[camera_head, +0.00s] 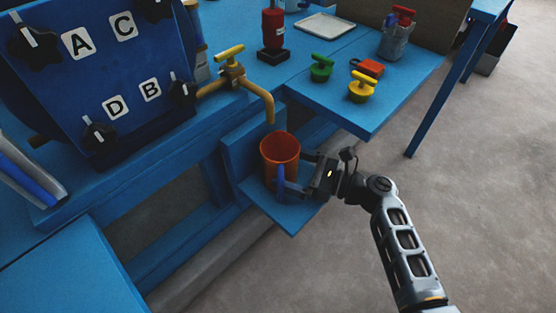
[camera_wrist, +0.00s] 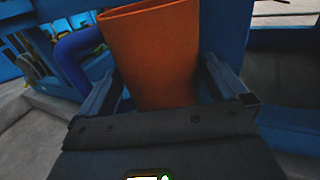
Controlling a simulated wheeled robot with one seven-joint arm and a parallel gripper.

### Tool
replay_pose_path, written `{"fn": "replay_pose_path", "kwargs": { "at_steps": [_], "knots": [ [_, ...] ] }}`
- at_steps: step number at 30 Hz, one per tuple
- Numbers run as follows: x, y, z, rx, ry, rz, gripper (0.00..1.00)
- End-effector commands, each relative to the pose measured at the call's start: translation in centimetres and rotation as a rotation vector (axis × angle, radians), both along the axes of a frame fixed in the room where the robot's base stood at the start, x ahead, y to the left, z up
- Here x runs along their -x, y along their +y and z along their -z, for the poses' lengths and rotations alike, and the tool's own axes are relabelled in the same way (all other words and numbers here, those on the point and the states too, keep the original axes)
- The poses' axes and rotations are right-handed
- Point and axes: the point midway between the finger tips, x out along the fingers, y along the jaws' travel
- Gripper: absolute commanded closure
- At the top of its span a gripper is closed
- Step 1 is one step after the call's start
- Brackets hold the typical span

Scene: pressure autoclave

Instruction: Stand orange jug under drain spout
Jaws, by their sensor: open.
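The orange jug (camera_head: 279,151) stands upright on a small low blue shelf (camera_head: 289,214) and has a blue handle. Its open top is below the yellow drain spout (camera_head: 270,110), which ends just above the jug's far rim. My gripper (camera_head: 296,172) is open at the jug's near right side, with a finger on either side of it. In the wrist view the jug (camera_wrist: 152,55) fills the middle between the two fingers (camera_wrist: 165,90), and its blue handle shows at the left. Whether the fingers touch the jug I cannot tell. The jug's base is partly hidden.
A blue panel (camera_head: 95,75) with lettered knobs stands at the left. A yellow tap handle (camera_head: 229,53) tops the drain pipe.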

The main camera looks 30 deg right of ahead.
Motion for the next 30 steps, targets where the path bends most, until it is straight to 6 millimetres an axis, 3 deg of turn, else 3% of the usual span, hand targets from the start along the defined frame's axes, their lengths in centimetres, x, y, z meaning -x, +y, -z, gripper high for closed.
{"fn": "replay_pose_path", "kwargs": {
  "at_steps": [6, 12, 30],
  "knots": [
    [3.5, -3.1, -0.3, -0.002, 0.003, 0.004, 0.00],
    [5.4, -4.7, -0.2, 0.000, 0.000, 0.003, 0.00],
    [6.1, -5.2, 0.0, -0.001, 0.001, 0.000, 0.00]
  ]
}}
